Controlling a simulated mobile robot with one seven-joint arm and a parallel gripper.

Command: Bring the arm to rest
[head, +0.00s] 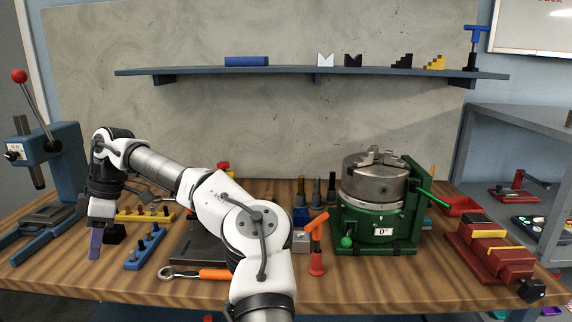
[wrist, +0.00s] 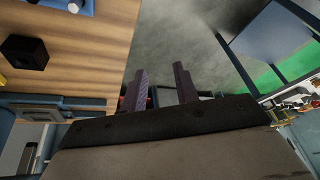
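My arm reaches from the bottom middle of the head view to the left, bent at the elbow. My gripper (head: 96,244) hangs at the left end of the wooden bench (head: 110,275), pointing down. In the wrist view my gripper (wrist: 161,88) shows two dark purple fingers standing apart with nothing between them. Past the fingers I see floor, with the bench's edge to their left. A black block (head: 115,234) is just right of the gripper; it also shows in the wrist view (wrist: 25,52).
A blue arbor press (head: 55,147) stands left of the gripper. A blue holder (head: 145,247) and an orange-handled wrench (head: 200,273) lie to its right. A green rotary table with a chuck (head: 376,222) and a red vise (head: 490,252) occupy the right side. A shelf (head: 290,71) is behind.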

